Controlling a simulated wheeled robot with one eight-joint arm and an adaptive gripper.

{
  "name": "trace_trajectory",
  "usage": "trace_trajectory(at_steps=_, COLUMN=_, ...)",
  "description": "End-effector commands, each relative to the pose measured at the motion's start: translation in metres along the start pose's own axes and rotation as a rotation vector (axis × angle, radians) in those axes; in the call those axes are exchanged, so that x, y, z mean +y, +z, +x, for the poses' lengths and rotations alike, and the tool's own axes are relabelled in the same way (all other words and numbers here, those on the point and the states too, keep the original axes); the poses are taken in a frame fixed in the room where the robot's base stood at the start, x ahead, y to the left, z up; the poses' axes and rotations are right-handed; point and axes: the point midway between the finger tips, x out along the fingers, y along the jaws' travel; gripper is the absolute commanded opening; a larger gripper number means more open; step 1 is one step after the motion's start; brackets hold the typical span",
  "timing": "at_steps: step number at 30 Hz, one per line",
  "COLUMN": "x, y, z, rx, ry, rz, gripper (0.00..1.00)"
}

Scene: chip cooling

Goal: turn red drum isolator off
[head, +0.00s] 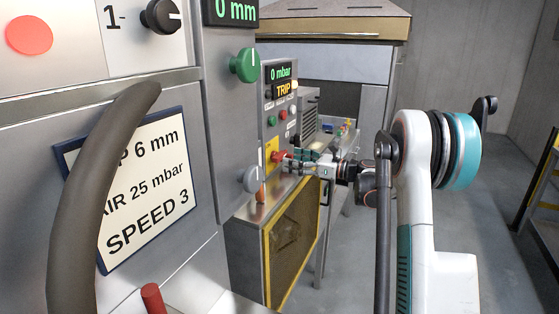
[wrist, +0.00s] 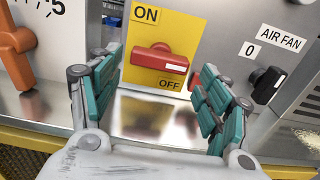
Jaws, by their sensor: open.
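The red drum isolator (wrist: 160,59) is a red handle on a yellow plate (wrist: 190,30). ON is printed at the plate's upper left and OFF at its lower right. The handle lies nearly level, its white mark at the right end, a little above OFF. My gripper (wrist: 160,66) is open, with one teal-padded finger on each side of the handle and nothing held. Whether a finger touches the handle cannot be told. In the head view the isolator (head: 279,157) is small on the far cabinet, with my gripper (head: 288,162) close in front.
A black AIR FAN knob (wrist: 267,85), labelled 0, is right of the isolator. An orange lever (wrist: 17,55) is at the left. A steel ledge (wrist: 145,115) lies below the plate. A yellow-framed mesh guard (head: 292,235) stands under the cabinet.

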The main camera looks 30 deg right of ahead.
Motion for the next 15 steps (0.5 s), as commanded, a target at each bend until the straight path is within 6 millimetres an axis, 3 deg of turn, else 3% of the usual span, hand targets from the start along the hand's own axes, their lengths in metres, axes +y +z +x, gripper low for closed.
trace_trajectory(at_steps=6, x=0.000, y=-0.001, z=0.038, rx=0.000, ry=0.001, rz=0.000, gripper=0.71)
trace_trajectory(at_steps=15, x=0.000, y=0.000, z=0.057, rx=0.000, ry=-0.001, rz=0.000, gripper=0.71)
